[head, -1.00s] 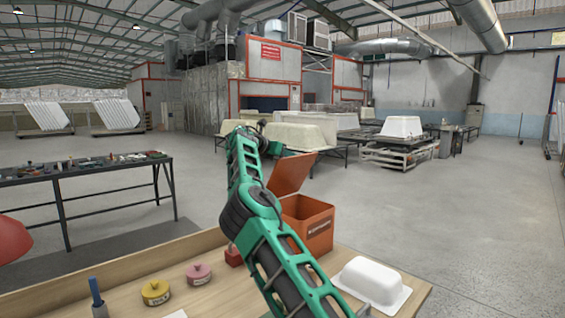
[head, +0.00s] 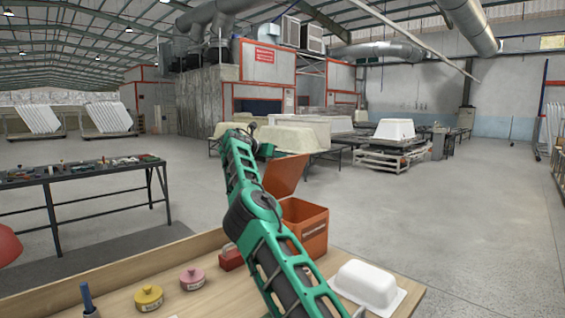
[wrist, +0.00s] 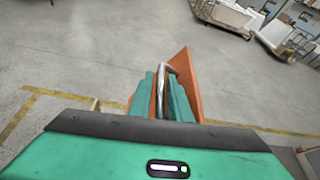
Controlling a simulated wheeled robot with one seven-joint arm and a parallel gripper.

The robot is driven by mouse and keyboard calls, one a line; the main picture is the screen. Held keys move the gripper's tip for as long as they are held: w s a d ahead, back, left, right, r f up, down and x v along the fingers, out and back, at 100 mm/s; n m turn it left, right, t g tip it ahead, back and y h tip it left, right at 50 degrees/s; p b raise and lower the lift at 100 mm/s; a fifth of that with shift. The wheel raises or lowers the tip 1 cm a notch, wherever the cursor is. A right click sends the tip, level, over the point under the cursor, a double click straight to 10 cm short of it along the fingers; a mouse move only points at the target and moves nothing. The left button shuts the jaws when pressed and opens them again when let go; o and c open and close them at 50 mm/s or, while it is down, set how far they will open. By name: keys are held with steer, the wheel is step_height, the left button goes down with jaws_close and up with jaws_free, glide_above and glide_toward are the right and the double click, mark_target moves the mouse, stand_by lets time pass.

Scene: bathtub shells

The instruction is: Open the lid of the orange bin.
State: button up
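The orange bin (head: 309,236) stands on the wooden bench, right of my green arm in the head view. Its lid (head: 286,174) is raised and tilted up at the back edge, with the bin's top open. In the wrist view the lid (wrist: 188,78) shows as an orange panel with a curved metal handle (wrist: 161,88). My gripper (wrist: 162,98) has its green fingers on both sides of this handle, close against it. In the head view the fingertips are hard to make out near the lid, and my arm hides part of the bin's left side.
A white tub-shaped shell (head: 366,284) lies right of the bin. A red block (head: 231,258), a pink pot (head: 192,279), a yellow pot (head: 149,297) and a blue-handled tool (head: 87,298) are on the left. A dark tool table (head: 80,179) stands beyond.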

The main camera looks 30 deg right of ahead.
steer(key=shift+r, duration=0.15)
steer(key=shift+a, duration=0.1)
steer(key=v, duration=1)
steer(key=shift+w+a+r, duration=0.2)
steer(key=shift+a, duration=0.15)
